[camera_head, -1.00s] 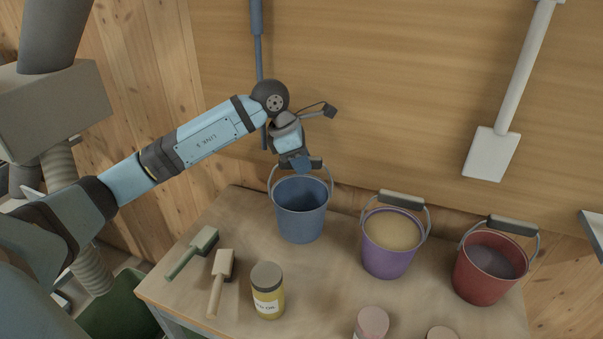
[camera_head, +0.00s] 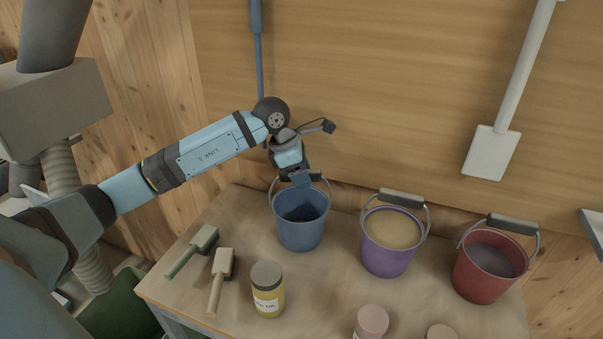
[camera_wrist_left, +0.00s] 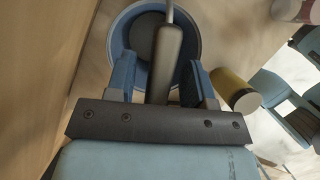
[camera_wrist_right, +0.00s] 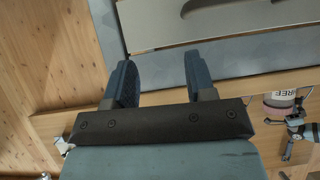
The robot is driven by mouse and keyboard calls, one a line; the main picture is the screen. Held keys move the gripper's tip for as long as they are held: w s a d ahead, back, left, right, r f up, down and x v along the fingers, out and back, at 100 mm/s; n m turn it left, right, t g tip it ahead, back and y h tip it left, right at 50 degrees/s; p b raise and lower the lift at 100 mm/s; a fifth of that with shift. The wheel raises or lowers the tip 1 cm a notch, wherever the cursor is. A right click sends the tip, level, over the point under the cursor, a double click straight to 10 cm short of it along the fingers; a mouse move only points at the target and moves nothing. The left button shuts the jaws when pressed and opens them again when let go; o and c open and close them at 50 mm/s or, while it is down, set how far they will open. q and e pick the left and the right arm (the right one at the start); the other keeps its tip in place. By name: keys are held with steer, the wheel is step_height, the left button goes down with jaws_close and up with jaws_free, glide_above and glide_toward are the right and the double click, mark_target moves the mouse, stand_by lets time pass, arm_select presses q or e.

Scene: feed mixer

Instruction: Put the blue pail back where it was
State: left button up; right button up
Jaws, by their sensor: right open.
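The blue pail (camera_head: 301,232) appears to stand upright on the table, left of the purple pail. Its bail is raised, with a dark grip at the top. My left gripper (camera_head: 303,178) is at that grip, above the pail's rim. In the left wrist view, my left gripper (camera_wrist_left: 160,82) has its fingers apart, with the pail's grip (camera_wrist_left: 165,60) between them and a gap on the left side. The blue pail (camera_wrist_left: 119,40) lies beneath it there. My right gripper (camera_wrist_right: 160,80) is open and empty, seen only in its wrist view.
The purple pail (camera_head: 388,255) holds pale feed, and the red pail (camera_head: 482,275) is further right. A white shovel (camera_head: 491,153) hangs on the wall.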

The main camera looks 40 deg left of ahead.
arm_select(q)
steer(key=shift+r, duration=0.15)
steer(key=shift+r, duration=0.2)
steer(key=v, duration=1.1)
steer(key=shift+a+r, duration=0.15)
steer(key=shift+r, duration=0.15)
steer(key=shift+s, duration=0.15)
